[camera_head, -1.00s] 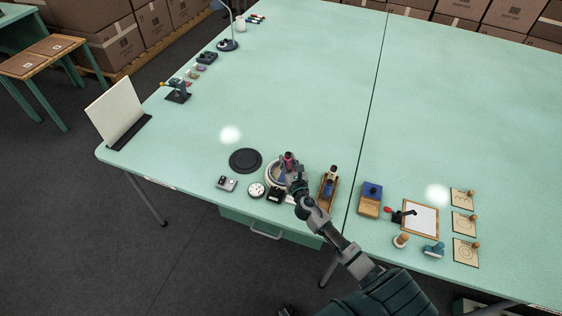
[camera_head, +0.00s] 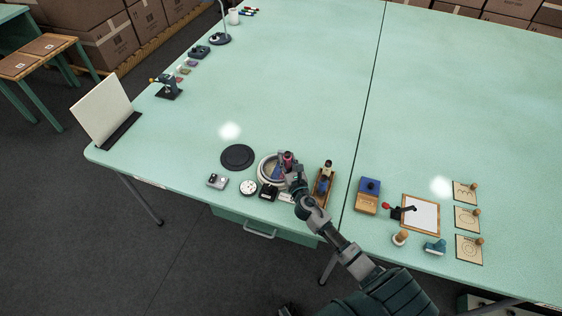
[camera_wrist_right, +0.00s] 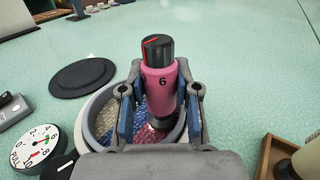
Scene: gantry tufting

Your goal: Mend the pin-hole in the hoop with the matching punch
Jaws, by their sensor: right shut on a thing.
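My right gripper (camera_head: 291,174) is shut on a pink punch (camera_wrist_right: 161,90) with a black cap, a red mark and the number 6. The punch is upright between the fingers, and its pink body also shows in the head view (camera_head: 287,158). The hoop (camera_head: 262,166) is a pale ring around patterned blue and red cloth; its rim shows in the right wrist view (camera_wrist_right: 88,115). The punch stands over the hoop's cloth, its lower end dark; I cannot tell whether it touches. The pin-hole cannot be made out. My left gripper is out of view.
A black disc (camera_head: 237,157) lies left of the hoop. A white dial marked PULL (camera_wrist_right: 38,147), a small grey box (camera_head: 217,181) and a black box (camera_head: 268,192) stand near the front edge. A wooden tray (camera_head: 317,200) stands close right.

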